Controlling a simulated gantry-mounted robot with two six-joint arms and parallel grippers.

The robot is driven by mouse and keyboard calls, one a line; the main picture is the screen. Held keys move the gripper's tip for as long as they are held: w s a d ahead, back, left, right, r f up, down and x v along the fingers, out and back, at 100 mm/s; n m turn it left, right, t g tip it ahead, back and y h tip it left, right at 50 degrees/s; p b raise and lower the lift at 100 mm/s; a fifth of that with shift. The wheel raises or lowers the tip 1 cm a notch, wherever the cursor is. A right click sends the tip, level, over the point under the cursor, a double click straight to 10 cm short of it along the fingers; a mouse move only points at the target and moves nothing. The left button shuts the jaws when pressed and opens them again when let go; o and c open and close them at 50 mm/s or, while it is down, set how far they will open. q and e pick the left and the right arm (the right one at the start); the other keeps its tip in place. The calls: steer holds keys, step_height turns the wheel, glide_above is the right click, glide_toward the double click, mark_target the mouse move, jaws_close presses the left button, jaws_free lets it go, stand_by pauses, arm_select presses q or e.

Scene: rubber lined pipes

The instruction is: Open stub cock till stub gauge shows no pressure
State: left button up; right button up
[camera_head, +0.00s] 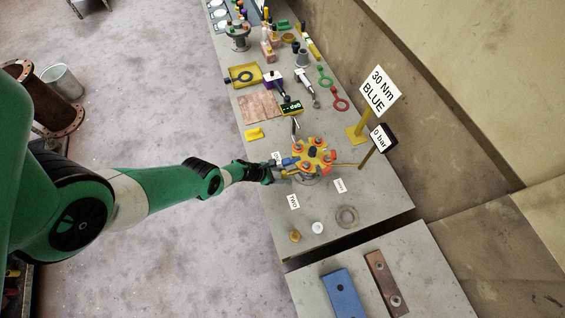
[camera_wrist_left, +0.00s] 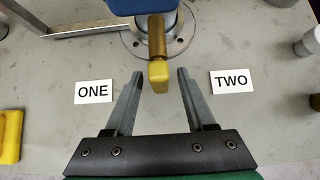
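The orange flanged stub (camera_head: 316,153) with several bolts stands on the grey bench. A black gauge display (camera_head: 383,138) on a post behind it appears to read "0 bar". In the left wrist view, what looks like the stub cock is a brass stem with a yellow lever end (camera_wrist_left: 158,73), below a blue part (camera_wrist_left: 145,5). My left gripper (camera_head: 276,171) is at the bench's near edge, beside the stub. Its open fingers (camera_wrist_left: 160,76) stand either side of the yellow end, with gaps on both sides. My right gripper is not in view.
Labels "ONE" (camera_wrist_left: 93,91) and "TWO" (camera_wrist_left: 231,81) lie on the bench. A "30 Nm BLUE" sign (camera_head: 378,90) stands behind the stub. A grey ring (camera_head: 347,217) and small fittings lie in front. Tools crowd the far bench.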

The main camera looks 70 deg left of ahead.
arm_select(q)
steer(key=shift+r, duration=0.1)
steer(key=p+v, duration=1)
steer(key=v, duration=0.1)
steer(key=shift+s, duration=0.25)
steer(key=shift+r, duration=0.1)
